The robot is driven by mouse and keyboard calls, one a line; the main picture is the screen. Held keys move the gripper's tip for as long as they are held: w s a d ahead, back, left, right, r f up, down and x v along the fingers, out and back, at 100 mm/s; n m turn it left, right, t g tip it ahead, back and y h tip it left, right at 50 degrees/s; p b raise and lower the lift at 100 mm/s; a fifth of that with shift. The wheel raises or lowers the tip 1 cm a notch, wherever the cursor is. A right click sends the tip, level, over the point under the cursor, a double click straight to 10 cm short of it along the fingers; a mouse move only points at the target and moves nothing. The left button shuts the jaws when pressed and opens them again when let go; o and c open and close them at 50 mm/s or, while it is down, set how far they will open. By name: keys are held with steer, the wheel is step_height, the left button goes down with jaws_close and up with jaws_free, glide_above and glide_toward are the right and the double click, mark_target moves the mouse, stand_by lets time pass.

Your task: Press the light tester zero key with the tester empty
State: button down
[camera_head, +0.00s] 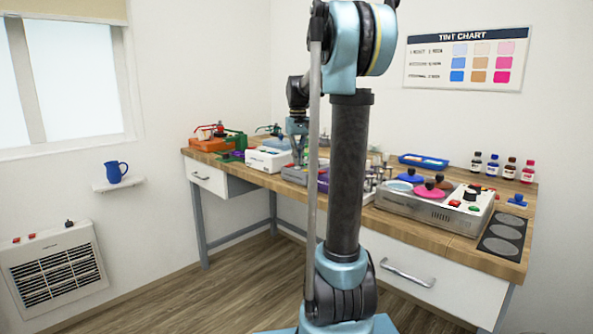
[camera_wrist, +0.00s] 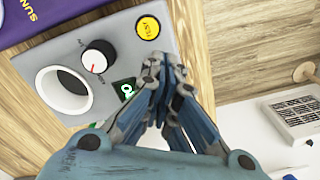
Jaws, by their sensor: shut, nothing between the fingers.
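The light tester (camera_wrist: 120,75), a grey box, lies below my gripper in the wrist view. It has a white-rimmed round well (camera_wrist: 66,88) that looks empty, a white and black knob (camera_wrist: 97,57), a round yellow button (camera_wrist: 148,28) and a small dark square with a green ring mark (camera_wrist: 125,90). The lettering is too small to read surely. My gripper (camera_wrist: 158,66) is shut and empty, its tips beside the yellow button and the dark square; contact cannot be told. In the head view my gripper (camera_head: 298,148) is over the grey box (camera_head: 293,174), partly behind my arm.
A purple thing (camera_wrist: 50,22) lies beside the tester. A white device (camera_head: 268,160) and orange device (camera_head: 215,144) stand left on the bench. A control box with coloured pads (camera_head: 408,206), bottles (camera_head: 510,168) and a blue tray (camera_head: 424,161) stand right. A heater (camera_head: 53,268) stands far left.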

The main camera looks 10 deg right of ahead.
steer(key=shift+f, duration=0.75)
stand_by(0.5)
steer(key=shift+r, duration=0.15)
step_height(320, 180, up, 8)
stand_by(1.1)
